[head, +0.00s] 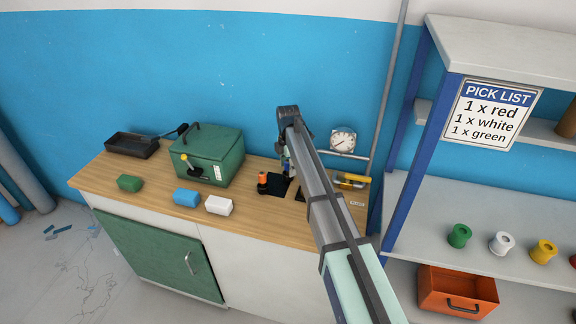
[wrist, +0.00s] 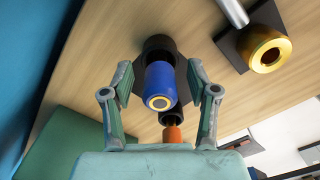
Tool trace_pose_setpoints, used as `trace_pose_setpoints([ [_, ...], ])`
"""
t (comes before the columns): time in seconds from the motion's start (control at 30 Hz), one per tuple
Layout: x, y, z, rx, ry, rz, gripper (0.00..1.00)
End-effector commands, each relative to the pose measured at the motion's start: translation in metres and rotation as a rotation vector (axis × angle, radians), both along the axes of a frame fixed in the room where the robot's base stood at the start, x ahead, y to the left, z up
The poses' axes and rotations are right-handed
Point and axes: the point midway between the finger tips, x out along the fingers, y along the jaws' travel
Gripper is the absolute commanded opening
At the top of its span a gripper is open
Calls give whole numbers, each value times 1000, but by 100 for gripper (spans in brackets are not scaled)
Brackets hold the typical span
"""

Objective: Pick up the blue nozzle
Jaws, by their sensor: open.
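The blue nozzle (wrist: 160,85) shows in the wrist view, with a gold ring at the end facing the camera and a dark collar behind it. It sits at a dark square holder on the wooden worktop. My gripper (wrist: 159,76) is open, with one finger on each side of the nozzle. A gap shows between each finger and the blue body; I see no grip. In the head view my arm covers the nozzle, and the fingers are hard to make out there.
An orange nozzle (wrist: 173,134) stands close to the blue one; it also shows in the head view (head: 263,182). A gold-ended piece (wrist: 268,54) sits on another dark holder.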

Motion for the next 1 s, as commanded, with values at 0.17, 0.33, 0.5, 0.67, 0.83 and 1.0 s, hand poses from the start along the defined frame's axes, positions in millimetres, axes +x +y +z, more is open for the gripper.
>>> trace_pose_setpoints([
  [0.17, 0, 0, -2, 1, -1, 0, 59],
  [0.33, 0, 0, -2, 0, 0, 0, 17],
  [0.5, 0, 0, -2, 0, 0, 0, 0],
  [0.67, 0, 0, -2, 0, 0, 0, 0],
  [0.83, 0, 0, 1, 0, 0, 0, 0],
  [1.0, 1, 0, 10, 1, -1, 0, 0],
])
